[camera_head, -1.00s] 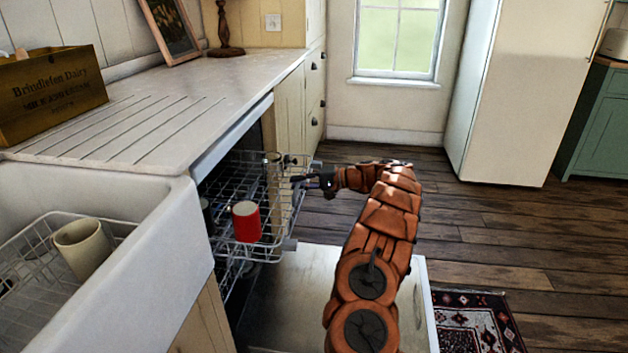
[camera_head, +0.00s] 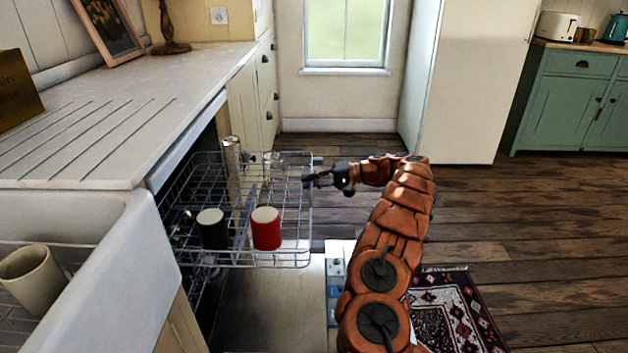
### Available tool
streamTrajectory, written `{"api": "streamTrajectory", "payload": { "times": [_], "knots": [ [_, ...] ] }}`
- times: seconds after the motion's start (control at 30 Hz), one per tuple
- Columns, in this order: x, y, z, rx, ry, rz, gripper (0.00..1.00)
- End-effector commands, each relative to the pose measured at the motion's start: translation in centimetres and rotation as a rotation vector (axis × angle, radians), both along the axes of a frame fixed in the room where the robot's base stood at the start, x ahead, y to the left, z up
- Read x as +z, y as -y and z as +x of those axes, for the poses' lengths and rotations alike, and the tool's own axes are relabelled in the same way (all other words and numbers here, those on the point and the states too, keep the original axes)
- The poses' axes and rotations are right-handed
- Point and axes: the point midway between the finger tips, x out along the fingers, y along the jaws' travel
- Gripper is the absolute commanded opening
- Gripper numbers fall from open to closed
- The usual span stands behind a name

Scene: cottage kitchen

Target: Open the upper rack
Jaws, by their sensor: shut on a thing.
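The upper rack (camera_head: 181,246) is a wire basket pulled well out of the dishwasher under the counter, above its lowered door (camera_head: 262,310). A red cup (camera_head: 266,230) and a black cup (camera_head: 212,230) stand at its near side. A tall clear glass (camera_head: 232,155) and another glass (camera_head: 274,160) stand at the far side. My gripper (camera_head: 312,181) is at the rack's right, outer edge and shut on its rim. The exact contact of the fingers is too small to see. My arm comes up from the bottom of the picture, right of the rack.
A white sink (camera_head: 120,235) at left holds a beige cup (camera_head: 32,278) in a wire drainer. A patterned rug (camera_head: 450,310) lies on the wooden floor right of my arm. The floor (camera_head: 480,205) toward the fridge (camera_head: 465,85) is clear.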

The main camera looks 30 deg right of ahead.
Motion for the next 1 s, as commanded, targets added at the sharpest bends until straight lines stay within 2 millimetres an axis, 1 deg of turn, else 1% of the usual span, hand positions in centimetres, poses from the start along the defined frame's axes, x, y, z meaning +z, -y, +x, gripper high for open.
{"api": "streamTrajectory", "payload": {
  "times": [0.13,0.5,0.53,0.6,0.87,1.0],
  "knots": [
    [-0.04,-0.41,-0.04,0.014,-0.001,0.001,0.0],
    [-0.07,-0.49,-0.05,0.016,-0.003,0.002,0.0],
    [-0.07,-0.49,-0.05,0.016,-0.003,0.002,0.15],
    [-0.06,-0.46,-0.03,0.015,-0.002,0.002,0.22],
    [-0.04,-0.34,-0.04,0.012,-0.002,0.001,0.23],
    [0.05,0.13,-0.23,0.01,-0.001,0.001,0.23]
  ]
}}
